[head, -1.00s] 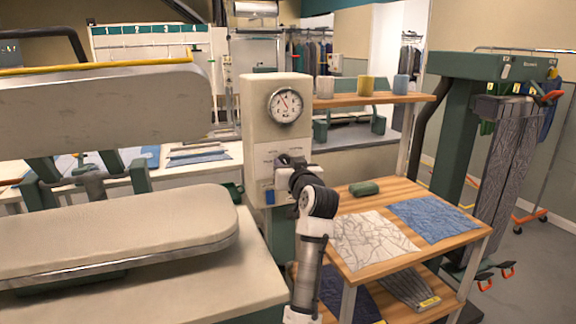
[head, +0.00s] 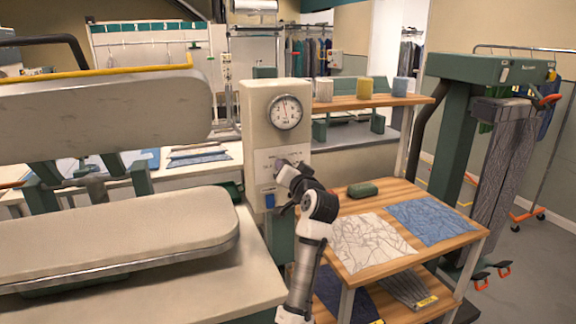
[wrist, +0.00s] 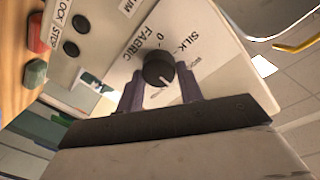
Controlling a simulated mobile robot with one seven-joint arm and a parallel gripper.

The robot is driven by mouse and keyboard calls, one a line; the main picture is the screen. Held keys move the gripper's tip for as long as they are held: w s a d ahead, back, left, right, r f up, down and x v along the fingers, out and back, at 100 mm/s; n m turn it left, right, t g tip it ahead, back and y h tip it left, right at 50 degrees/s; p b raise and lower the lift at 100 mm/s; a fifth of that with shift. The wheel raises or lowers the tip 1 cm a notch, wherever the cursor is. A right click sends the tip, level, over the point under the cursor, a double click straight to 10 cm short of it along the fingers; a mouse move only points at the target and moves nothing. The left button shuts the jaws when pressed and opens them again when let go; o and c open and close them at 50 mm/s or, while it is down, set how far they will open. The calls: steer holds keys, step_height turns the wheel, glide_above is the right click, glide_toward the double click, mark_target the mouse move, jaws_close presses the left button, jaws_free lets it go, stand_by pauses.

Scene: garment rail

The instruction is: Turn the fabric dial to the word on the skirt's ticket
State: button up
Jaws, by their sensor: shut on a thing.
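The fabric dial is a small round black knob (wrist: 158,69) on a pale panel. The words FABRIC and SILK and a 0 are printed around it; other print is cut off by my gripper. A pale mark shows on the knob's lower part. My gripper (wrist: 160,85) is shut on the knob, with one finger on each side. In the head view my gripper (head: 283,172) is at the front of the cream control post (head: 262,140) and hides the knob.
A round gauge (head: 285,112) is above the dial. A padded press (head: 110,235) stands left. A wooden table (head: 365,262) with cloth swatches stands right.

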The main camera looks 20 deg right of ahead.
steer(key=m+p, duration=0.2)
steer(key=m, duration=0.3)
steer(key=shift+d+p, duration=0.1)
steer(key=shift+p, duration=0.2)
steer(key=shift+f+m, duration=0.1)
steer(key=shift+m, duration=0.2)
steer(key=o, duration=1)
steer(key=s+b, duration=0.1)
steer(key=s, duration=0.3)
steer(key=s+b, duration=0.2)
steer(key=s, duration=0.3)
steer(key=s+r+b, duration=0.1)
steer(key=s, duration=0.4)
steer(key=shift+w, duration=0.1)
